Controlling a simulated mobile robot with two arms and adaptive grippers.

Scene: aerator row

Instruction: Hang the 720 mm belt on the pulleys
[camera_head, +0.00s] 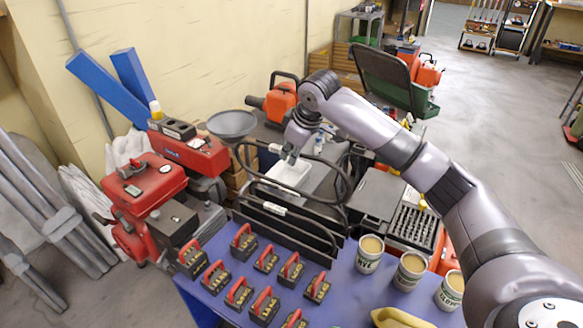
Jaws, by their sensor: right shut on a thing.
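My right gripper (290,156) is above the far edge of the blue table, its fingers pointing down. It is shut on a black belt (242,157) with a small white label. The belt spreads as a wide loop to both sides of the fingers, above a white tray. More black belts (285,226) stand below it at the table's edge, one with a white label; I cannot read the lengths. Red machines (148,185) stand to the left; I cannot make out the pulleys. My left gripper is not in view.
The blue table (345,290) holds several black blocks with red handles (243,240) and paper cups (411,268). A grey funnel (231,123) is left of the gripper. An orange machine (281,103) stands behind. Open floor (480,120) lies at the right.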

